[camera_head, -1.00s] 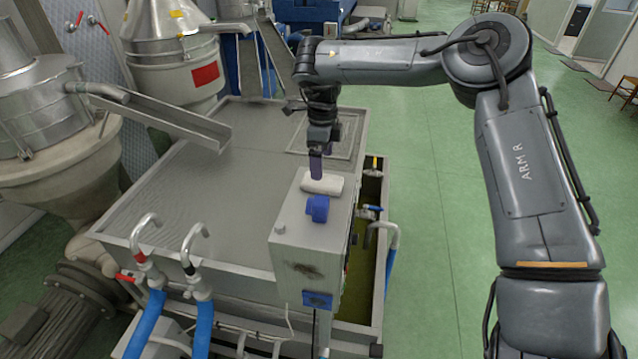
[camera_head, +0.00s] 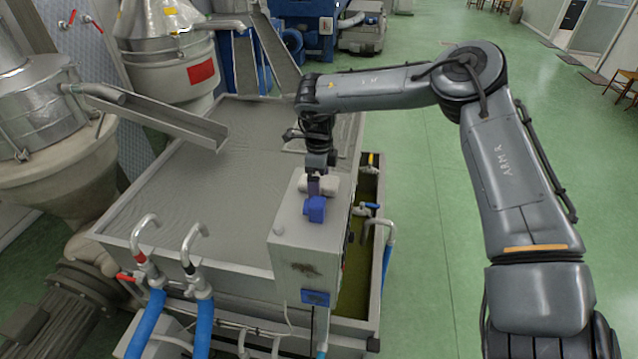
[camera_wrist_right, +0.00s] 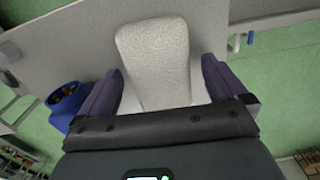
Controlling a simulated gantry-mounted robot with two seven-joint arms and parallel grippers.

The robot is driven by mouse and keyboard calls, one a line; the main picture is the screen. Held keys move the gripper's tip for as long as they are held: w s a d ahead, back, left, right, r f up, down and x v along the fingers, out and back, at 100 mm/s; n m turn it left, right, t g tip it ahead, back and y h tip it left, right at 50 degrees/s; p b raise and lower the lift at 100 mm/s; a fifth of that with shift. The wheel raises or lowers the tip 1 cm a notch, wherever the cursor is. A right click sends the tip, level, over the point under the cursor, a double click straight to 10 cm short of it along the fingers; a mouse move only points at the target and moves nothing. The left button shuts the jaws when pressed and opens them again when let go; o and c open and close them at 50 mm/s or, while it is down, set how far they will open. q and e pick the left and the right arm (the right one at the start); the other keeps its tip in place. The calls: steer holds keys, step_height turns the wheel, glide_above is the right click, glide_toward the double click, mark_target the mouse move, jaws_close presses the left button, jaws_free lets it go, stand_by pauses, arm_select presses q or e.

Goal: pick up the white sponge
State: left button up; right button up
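The white sponge (camera_head: 332,185) lies on top of the grey control box (camera_head: 290,228). In the right wrist view the sponge (camera_wrist_right: 157,58) is a pale rounded block. My right gripper (camera_head: 314,186) points down at the sponge and partly hides it in the head view. In the right wrist view its two dark fingers (camera_wrist_right: 161,72) are apart, one on each side of the sponge, with gaps showing. My left gripper is in neither view.
A blue container (camera_head: 315,209) stands on the box just in front of the sponge; it also shows beside the left finger in the right wrist view (camera_wrist_right: 64,104). The large grey tank lid (camera_head: 215,170) extends behind and left. Open green floor lies to the right.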

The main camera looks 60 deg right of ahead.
mark_target(322, 179)
steer(key=c, duration=1.1)
steer(key=shift+r, duration=0.1)
steer(key=shift+r+b, duration=0.3)
steer(key=shift+r, duration=0.15)
steer(key=r, duration=0.1)
steer(key=r+b, duration=0.1)
steer(key=r, duration=0.1)
steer(key=shift+s+d+r, duration=0.2)
steer(key=shift+s+d, duration=0.05)
steer(key=shift+s, duration=0.05)
steer(key=shift+s+d+r+b, duration=0.35)
steer(key=shift+s+d+r, duration=0.75)
steer(key=shift+s, duration=0.4)
steer(key=shift+s+d+r+b, duration=0.3)
steer(key=shift+s+d+r, duration=0.75)
steer(key=shift+s, duration=0.45)
steer(key=shift+s+d+r+b, duration=0.35)
steer(key=shift+s+d+r, duration=0.7)
steer(key=shift+s, duration=0.45)
